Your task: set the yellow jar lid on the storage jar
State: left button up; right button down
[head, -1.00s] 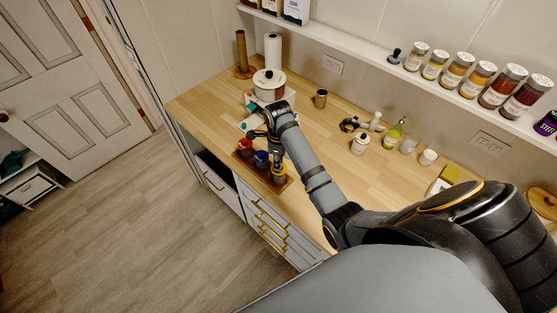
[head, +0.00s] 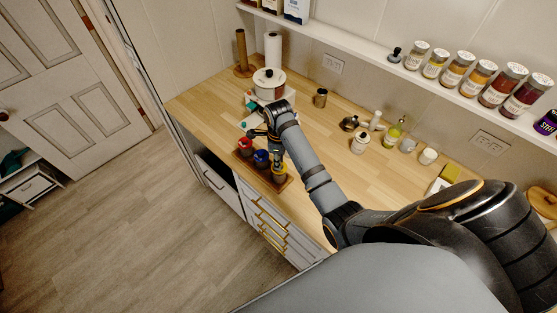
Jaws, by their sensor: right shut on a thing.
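My right gripper (head: 278,158) points down over the right end of a wooden tray (head: 286,184). It is shut on the yellow jar lid (head: 280,168), which sits low, at the tray's right-hand place. The fingertips are small here and partly covered by my wrist. I cannot tell whether the lid touches a storage jar under it. A blue-topped jar (head: 260,157) and a red-topped jar (head: 245,145) stand in the tray to the left of the yellow lid. My left gripper is out of view.
A white pot (head: 269,83) stands behind my wrist, with a paper roll (head: 273,50) beyond. A dark cup (head: 320,97), a small white jar (head: 361,142) and bottles stand along the wall. The counter's middle right (head: 350,180) is clear. The tray lies near the front edge.

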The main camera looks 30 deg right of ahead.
jog(key=shift+f, duration=0.45)
dwell(0.7)
jog(key=c, duration=0.7)
grip_release()
jog(key=shift+r, duration=3.5)
jog(key=shift+f, duration=0.1)
